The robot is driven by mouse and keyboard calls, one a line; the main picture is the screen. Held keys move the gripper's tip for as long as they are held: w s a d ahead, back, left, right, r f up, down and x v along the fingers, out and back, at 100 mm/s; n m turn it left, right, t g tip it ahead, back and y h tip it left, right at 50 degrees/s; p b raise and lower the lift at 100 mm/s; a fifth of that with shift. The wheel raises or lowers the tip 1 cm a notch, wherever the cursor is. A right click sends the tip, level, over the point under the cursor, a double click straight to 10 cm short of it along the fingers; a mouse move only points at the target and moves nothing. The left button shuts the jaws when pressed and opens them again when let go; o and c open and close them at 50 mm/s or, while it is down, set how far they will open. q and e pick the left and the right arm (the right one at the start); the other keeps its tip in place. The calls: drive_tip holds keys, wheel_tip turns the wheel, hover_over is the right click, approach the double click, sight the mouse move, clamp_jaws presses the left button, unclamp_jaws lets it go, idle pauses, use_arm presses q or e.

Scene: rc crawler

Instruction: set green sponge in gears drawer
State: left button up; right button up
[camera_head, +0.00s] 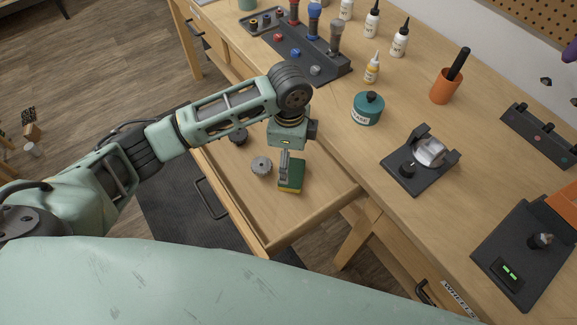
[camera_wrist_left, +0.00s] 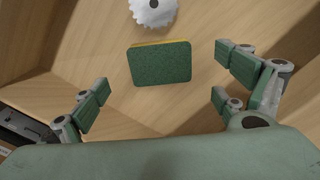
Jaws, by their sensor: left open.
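The green sponge (camera_head: 292,178), with a yellow layer, lies in the open wooden drawer (camera_head: 290,222). In the left wrist view the sponge (camera_wrist_left: 160,66) shows its green face, with a thin yellow edge along the top, and nothing grips it. My left gripper (camera_head: 285,166) is over the drawer at the sponge, hiding part of it in the head view. In the left wrist view its fingers (camera_wrist_left: 160,84) are spread wide, with the sponge apart from them. A grey gear (camera_head: 261,166) lies left of the sponge, and a dark gear (camera_head: 238,135) lies farther back. My right gripper is not in view.
The workbench top beside the drawer holds a teal jar (camera_head: 368,108), an orange cup (camera_head: 446,87), a dark stand (camera_head: 422,163) and a dark socket tray (camera_head: 298,45). The drawer's front part is clear. A drawer labelled wheels (camera_head: 458,297) is at lower right.

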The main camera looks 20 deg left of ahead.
use_arm(q)
drive_tip(key=shift+r, duration=2.75)
